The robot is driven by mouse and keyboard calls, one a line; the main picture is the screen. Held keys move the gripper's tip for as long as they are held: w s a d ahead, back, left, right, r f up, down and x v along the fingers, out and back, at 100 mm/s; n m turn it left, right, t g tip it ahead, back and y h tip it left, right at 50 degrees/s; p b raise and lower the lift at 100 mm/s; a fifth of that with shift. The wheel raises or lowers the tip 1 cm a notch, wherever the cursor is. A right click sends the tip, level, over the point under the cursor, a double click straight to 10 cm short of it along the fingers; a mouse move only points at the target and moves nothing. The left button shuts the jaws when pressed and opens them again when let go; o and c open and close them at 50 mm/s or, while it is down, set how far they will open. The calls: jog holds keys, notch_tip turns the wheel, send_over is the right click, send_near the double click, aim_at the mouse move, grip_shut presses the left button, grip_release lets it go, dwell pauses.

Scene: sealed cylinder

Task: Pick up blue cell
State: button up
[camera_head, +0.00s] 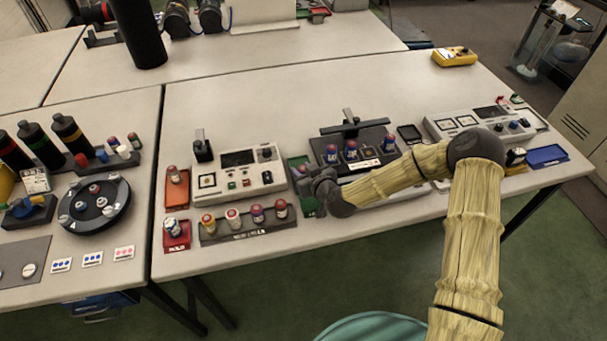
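My arm reaches in from the right, and my gripper (318,188) is over the front middle of the white table, just in front of a dark rack. The gripper is small and dark here, and I cannot tell whether its fingers are open or shut. Which one is meant by the blue cell is not clear. My forearm and gripper hide part of the rack's front and the device below it.
A white device (236,173) stands left of the gripper, with a row of several cells (257,214) in front of it. A red tray (177,236) is at the front left. Another white device (475,126) and a blue tray (547,156) are at right. The table's back is mostly clear.

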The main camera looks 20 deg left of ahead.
aim_at(303, 168)
jog(key=c, duration=0.4)
jog(key=shift+r, duration=0.1)
jog(key=shift+c, duration=0.2)
notch_tip(303, 168, up, 10)
jog(key=shift+f+b, duration=0.1)
jog(key=shift+b, duration=0.2)
dwell(0.7)
